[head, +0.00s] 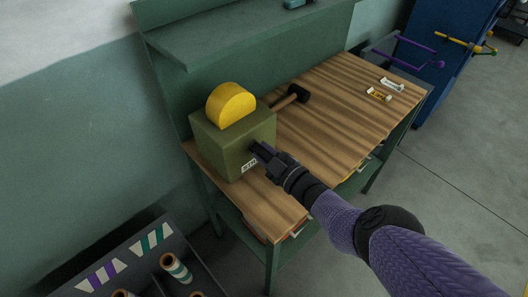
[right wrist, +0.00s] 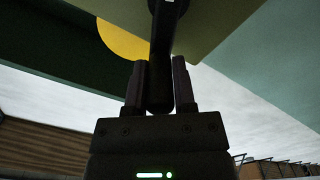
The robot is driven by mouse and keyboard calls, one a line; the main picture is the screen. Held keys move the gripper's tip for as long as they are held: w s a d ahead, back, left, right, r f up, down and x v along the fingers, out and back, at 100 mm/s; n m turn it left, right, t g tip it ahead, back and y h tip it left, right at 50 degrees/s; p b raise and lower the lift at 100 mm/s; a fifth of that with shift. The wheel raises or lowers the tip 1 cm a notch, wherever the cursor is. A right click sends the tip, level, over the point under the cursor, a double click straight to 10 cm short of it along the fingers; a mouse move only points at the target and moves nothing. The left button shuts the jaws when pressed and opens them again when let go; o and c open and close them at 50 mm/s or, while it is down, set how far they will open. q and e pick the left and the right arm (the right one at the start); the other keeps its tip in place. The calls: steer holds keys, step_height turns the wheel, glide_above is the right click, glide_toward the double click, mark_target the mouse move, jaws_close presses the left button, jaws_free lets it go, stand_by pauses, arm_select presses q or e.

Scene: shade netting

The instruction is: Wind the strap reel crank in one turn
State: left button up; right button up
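The strap reel is an olive box (head: 215,148) with a yellow half-round top (head: 230,105), standing at the left end of the wooden bench. My right gripper (head: 257,150) is at the box's right-hand face, above a white label. In the right wrist view, its two fingers (right wrist: 160,85) stand on either side of a dark crank handle (right wrist: 161,55) and appear to touch it. The crank is hidden behind the gripper in the head view. The yellow top (right wrist: 122,38) also shows in the right wrist view. My left gripper is out of view.
A dark-headed hammer (head: 298,94) lies behind the box on the bench (head: 335,110). A green shelf (head: 250,35) overhangs the back. A bin with several rolls (head: 175,268) stands at lower left.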

steer(key=o, duration=0.4)
steer(key=p+v, duration=0.6)
steer(key=v, duration=0.4)
